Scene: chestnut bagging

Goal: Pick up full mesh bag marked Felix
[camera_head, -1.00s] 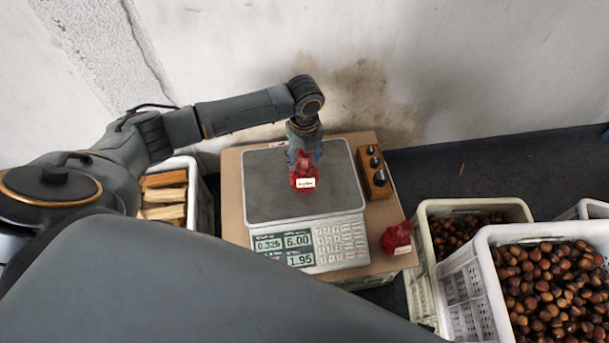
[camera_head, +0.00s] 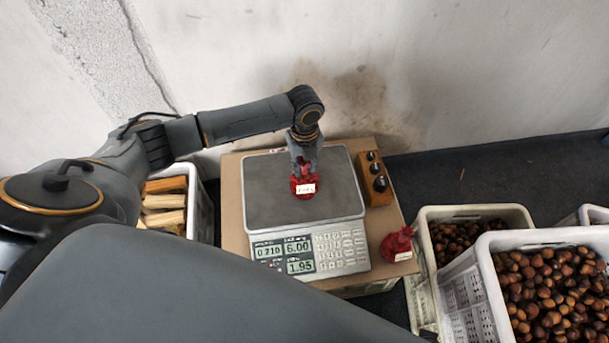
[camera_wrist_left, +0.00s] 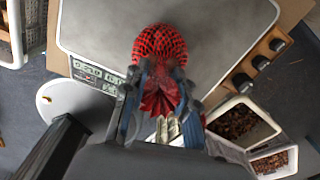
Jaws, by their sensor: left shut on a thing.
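A small red mesh bag (camera_head: 303,187) with a white label is over the pan of the scale (camera_head: 270,195); the label's writing is too small to read surely. In the left wrist view the round, full end of the bag (camera_wrist_left: 160,45) faces the pan, and its gathered neck is between the fingers. My left gripper (camera_head: 304,165) comes from above and is shut on the neck. The scale display shows about 0.210, so the bag seems to rest partly on the pan. A second red labelled bag (camera_head: 397,245) sits at the board's right front corner. My right gripper is not in view.
A wooden block with weights (camera_head: 376,180) stands right of the scale on a cardboard-brown top (camera_head: 232,200). White crates of chestnuts (camera_head: 480,245) stand at the right. A crate of firewood (camera_head: 198,180) is at the left. A wall is behind.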

